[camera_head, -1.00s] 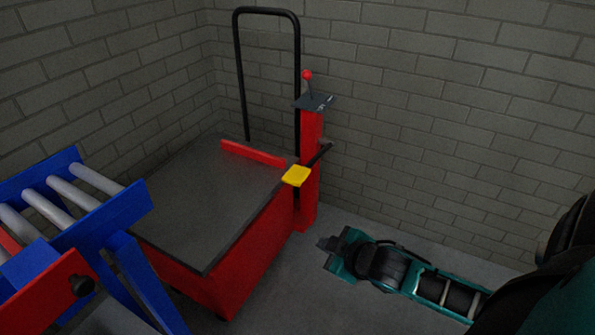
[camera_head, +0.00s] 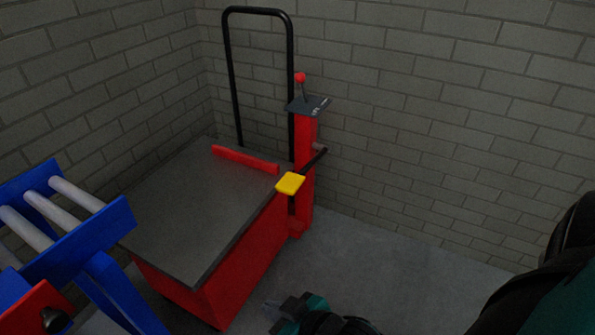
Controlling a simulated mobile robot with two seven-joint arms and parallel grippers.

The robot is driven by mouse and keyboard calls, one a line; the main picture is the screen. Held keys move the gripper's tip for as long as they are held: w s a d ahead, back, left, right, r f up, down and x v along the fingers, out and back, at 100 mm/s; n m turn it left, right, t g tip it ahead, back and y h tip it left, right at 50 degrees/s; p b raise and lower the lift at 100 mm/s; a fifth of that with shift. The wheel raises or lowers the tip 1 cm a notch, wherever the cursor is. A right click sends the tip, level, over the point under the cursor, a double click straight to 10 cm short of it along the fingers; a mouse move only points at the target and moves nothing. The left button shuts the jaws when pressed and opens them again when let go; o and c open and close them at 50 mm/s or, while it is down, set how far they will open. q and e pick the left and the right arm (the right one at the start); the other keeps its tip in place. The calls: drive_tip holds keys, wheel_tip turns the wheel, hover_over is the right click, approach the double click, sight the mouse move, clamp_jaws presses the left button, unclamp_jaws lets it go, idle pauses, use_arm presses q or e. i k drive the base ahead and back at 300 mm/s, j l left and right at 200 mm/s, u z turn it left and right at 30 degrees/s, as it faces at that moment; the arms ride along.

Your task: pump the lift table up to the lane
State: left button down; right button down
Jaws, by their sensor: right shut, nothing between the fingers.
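The lift table has a dark grey flat top (camera_head: 195,215) on a red body (camera_head: 235,285), standing in the corner. A red post (camera_head: 304,170) rises at its far right side, with a small dark plate and a red-knobbed lever (camera_head: 301,80) on top. A yellow pedal (camera_head: 290,184) sits on a black arm fixed to the post. My right gripper (camera_head: 277,312) is at the bottom middle, shut and empty, low in front of the lift table's right side and apart from the pedal. My left gripper is not in view.
A blue roller lane (camera_head: 75,240) with grey rollers stands at the left, close to the table's near left edge. A black push handle (camera_head: 228,80) stands behind the table. Brick walls close the back and left. The floor (camera_head: 400,270) right of the post is clear.

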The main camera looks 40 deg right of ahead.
sight(289, 183)
drive_tip(key=i+l+z, duration=0.3)
drive_tip(key=i+l, duration=0.5)
